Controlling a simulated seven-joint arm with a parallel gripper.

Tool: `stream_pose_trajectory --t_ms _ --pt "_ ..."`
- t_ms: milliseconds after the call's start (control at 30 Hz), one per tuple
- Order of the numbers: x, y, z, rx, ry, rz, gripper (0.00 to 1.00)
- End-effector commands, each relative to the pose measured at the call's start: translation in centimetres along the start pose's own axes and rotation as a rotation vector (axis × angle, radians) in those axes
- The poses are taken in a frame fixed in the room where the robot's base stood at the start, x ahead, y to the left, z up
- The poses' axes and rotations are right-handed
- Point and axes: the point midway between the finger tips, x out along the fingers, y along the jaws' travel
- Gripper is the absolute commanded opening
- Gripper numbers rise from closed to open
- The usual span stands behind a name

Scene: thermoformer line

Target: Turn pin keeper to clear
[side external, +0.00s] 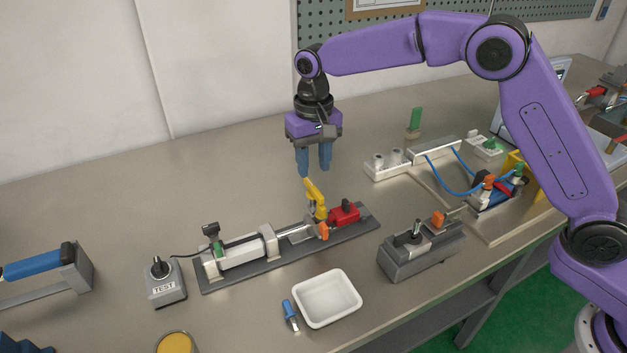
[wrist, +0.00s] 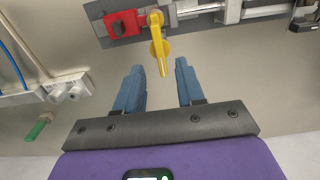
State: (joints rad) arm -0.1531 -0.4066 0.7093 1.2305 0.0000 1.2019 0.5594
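A yellow lever (side external: 316,198), which looks like the pin keeper, stands on the grey base plate (side external: 218,287) of a cylinder fixture, beside a red block (side external: 344,212). An orange piece (side external: 323,231) sits at its foot. In the wrist view the lever (wrist: 158,45) points from its pivot toward my fingers, near the red block (wrist: 124,22). My gripper (side external: 314,172) is open and empty, pointing down above the fixture. In the wrist view the blue fingers of my gripper (wrist: 159,66) are spread, with the lever's tip appearing between them. No contact is visible.
A white tray (side external: 328,298) and a blue-handled small part (side external: 290,315) lie in front of the fixture. A grey box with an orange knob (side external: 420,250) stands to the right. A TEST switch box (side external: 165,283) is at left. Valves with blue hoses (side external: 455,185) are behind right.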

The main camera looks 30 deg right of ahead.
Motion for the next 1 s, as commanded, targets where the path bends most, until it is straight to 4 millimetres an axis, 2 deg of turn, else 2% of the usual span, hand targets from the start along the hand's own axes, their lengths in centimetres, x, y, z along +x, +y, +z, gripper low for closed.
stream_pose_trajectory --t_ms 100,300,467,733,833,867,1000 --pt "2.1 0.0 0.0 0.000 -0.003 0.002 0.38" --pt "4.4 0.1 0.0 0.001 -0.001 0.001 0.38" --pt "5.2 0.0 0.0 0.001 0.000 0.000 0.38" --pt "5.2 0.0 0.0 0.000 0.000 0.000 0.38" --pt "5.2 0.0 0.0 0.000 0.000 0.000 0.06" --pt "5.2 0.0 0.0 0.000 0.000 0.000 0.00" --pt "5.2 0.0 0.0 0.000 0.000 0.000 0.00"
